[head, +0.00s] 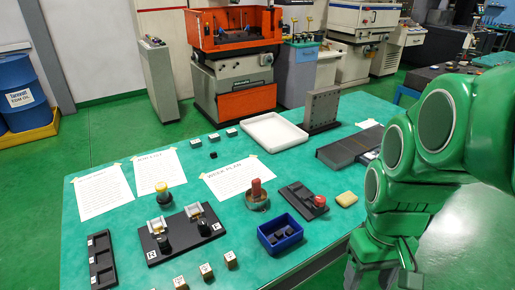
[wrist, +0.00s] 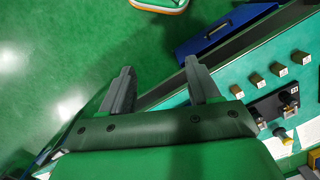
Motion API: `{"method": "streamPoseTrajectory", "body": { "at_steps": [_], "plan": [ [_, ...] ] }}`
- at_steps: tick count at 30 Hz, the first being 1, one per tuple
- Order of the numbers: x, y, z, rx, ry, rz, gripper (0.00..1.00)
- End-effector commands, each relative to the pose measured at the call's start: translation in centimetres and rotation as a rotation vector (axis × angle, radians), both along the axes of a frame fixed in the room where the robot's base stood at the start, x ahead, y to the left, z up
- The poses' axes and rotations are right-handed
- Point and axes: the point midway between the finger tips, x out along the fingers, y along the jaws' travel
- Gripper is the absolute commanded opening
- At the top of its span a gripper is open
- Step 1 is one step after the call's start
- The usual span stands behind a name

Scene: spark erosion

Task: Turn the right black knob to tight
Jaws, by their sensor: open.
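A black plate (head: 183,248) lies on the green table and bears two metal clamp-like pieces, each with a black knob. The right black knob (head: 205,227) stands near the plate's right end, and the left black knob (head: 163,243) is to its left. The plate (wrist: 266,107) also shows at the right of the wrist view, where I cannot tell the knobs' turn. My gripper (wrist: 158,66) is open and empty, pointing down over the floor beside the table edge, well away from the knobs. In the head view it is partly cut off at the bottom right.
Several small wooden blocks (head: 206,271) stand in front of the plate. A yellow-topped button (head: 161,192) is behind it.

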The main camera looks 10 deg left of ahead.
Motion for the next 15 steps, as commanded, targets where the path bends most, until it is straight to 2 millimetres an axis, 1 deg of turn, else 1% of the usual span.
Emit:
{"method": "streamPoseTrajectory", "body": {
  "at_steps": [1, 3, 8, 15],
  "plan": [
    [1.3, 0.7, 0.0, 0.004, -0.001, 0.051, 0.61],
    [2.8, 1.7, 0.0, 0.012, -0.004, 0.119, 0.61],
    [6.2, 4.1, 0.0, 0.027, -0.013, 0.276, 0.61],
    [10.9, 8.4, -0.6, 0.050, -0.027, 0.509, 0.61]
  ]
}}
